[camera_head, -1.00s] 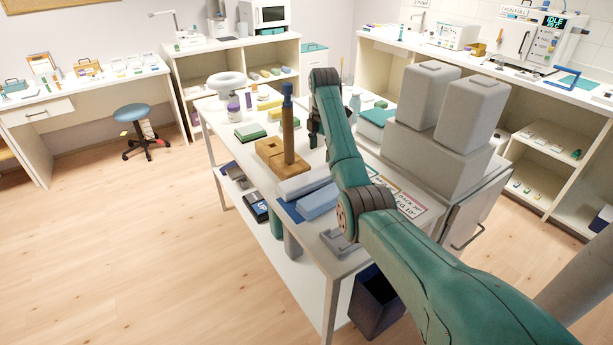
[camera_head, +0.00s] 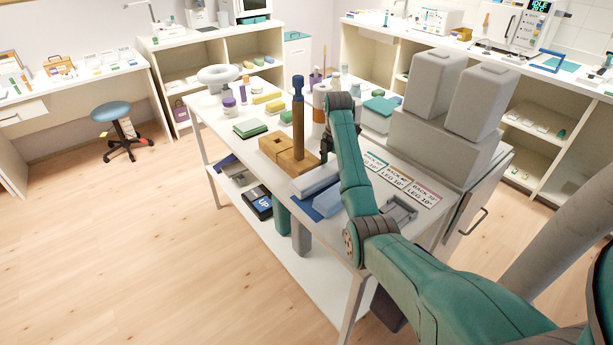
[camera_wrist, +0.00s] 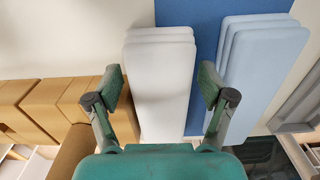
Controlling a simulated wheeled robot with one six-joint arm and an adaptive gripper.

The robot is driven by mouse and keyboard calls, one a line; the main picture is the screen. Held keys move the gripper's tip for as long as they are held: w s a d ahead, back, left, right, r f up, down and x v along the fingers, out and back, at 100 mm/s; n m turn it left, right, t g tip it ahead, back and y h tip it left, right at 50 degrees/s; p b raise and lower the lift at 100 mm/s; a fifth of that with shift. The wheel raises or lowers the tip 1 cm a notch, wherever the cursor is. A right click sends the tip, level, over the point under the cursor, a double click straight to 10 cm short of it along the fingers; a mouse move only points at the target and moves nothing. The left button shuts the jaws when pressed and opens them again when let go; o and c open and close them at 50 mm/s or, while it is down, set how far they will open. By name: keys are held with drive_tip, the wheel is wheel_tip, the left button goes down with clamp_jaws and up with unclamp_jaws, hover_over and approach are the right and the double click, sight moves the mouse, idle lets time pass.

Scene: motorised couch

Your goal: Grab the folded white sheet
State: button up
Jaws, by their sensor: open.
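My gripper (camera_wrist: 160,88) is open and empty. In the wrist view its two fingers stand on either side of the white sheet, with the sheet between them in the picture. How high the fingers are above it is hard to tell. The head view does not show the fingers clearly.
A folded light-blue sheet (camera_wrist: 258,75) lies right of the white one, close to my right finger. A wooden block (camera_head: 278,152) with an upright post (camera_head: 298,115) stands on the left. Grey stacked blocks (camera_head: 440,140) stand to the right. A grey bracket (camera_wrist: 300,105) lies at the far right.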

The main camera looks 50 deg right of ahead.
drive_tip(key=shift+f, duration=0.35)
drive_tip(key=c, duration=1.1)
drive_tip(key=shift+r, duration=0.1)
